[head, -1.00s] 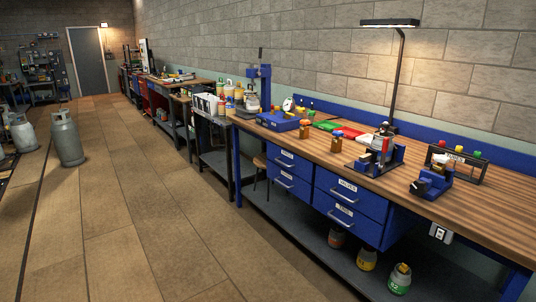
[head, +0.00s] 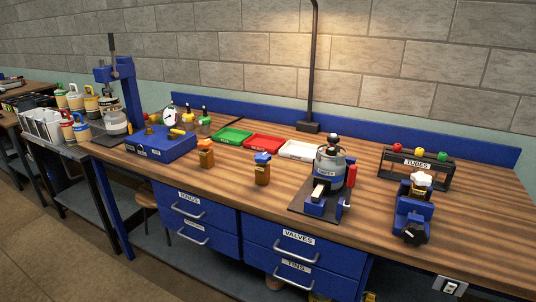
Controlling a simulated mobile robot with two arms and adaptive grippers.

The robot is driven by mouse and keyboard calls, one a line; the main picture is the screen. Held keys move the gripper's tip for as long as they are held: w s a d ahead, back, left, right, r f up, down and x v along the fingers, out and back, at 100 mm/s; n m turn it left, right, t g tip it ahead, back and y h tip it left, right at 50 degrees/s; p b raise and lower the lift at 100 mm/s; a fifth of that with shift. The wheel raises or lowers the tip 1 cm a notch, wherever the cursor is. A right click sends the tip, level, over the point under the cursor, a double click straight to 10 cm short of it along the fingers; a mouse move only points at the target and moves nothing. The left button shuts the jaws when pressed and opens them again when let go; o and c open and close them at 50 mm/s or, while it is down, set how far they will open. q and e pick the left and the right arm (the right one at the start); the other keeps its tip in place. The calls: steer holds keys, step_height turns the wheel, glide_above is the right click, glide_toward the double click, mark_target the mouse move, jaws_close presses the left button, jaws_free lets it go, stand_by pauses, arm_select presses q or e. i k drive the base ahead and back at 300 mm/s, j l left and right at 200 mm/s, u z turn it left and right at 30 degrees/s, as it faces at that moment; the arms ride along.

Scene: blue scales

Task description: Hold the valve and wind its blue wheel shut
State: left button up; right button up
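A small orange-brown valve with a blue wheel (head: 262,157) on top stands upright on the wooden workbench, left of the middle of the bench top; its body (head: 262,175) is clear on all sides. A similar orange-brown piece with an orange top (head: 206,152) stands to its left. It is too small to tell how far the blue wheel is wound. Neither of my grippers shows in the head view.
A blue scale box (head: 160,143) and a blue press (head: 130,90) stand at left. Green (head: 232,136), red (head: 264,143) and white (head: 300,150) trays lie behind. A clamped canister (head: 330,165), a blue vise (head: 413,215) and a TUBES rack (head: 416,165) stand right. The front edge left of the canister is free.

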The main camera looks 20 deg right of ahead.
mark_target(263, 156)
steer(key=i+j+z, duration=0.1)
steer(key=i+z, duration=0.3)
steer(key=i+j+z, duration=0.2)
steer(key=z, duration=0.15)
steer(key=i+j+z, duration=0.65)
steer(key=z, duration=0.15)
steer(key=j, duration=0.1)
